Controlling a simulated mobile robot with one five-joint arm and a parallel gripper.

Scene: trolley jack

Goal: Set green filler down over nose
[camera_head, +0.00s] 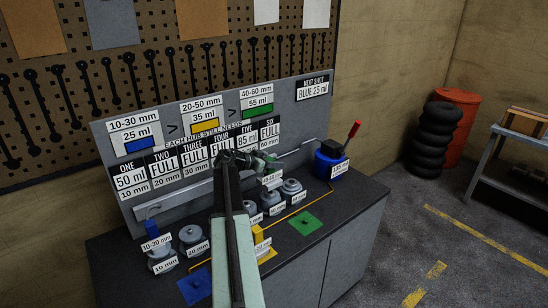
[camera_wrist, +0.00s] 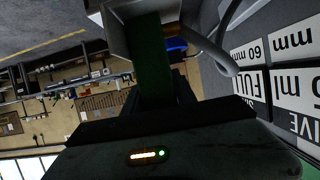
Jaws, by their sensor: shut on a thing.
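My gripper (camera_head: 243,160) is in front of the back panel, at the height of its lower label row. It is shut on the green filler, a dark green block (camera_wrist: 152,65) standing up between the jaws in the wrist view. In the head view my arm and gripper hide most of the filler; a small greenish part (camera_head: 269,161) shows at the right of the jaws. A curved grey pipe end (camera_wrist: 215,52) is just right of the filler in the wrist view, apart from it. I cannot tell for sure whether this is the nose.
A blue filler (camera_head: 152,229) and a yellow filler (camera_head: 258,234) stand there too. The green pad (camera_head: 306,223) is bare. A blue tub (camera_head: 330,163) with a red handle stands right.

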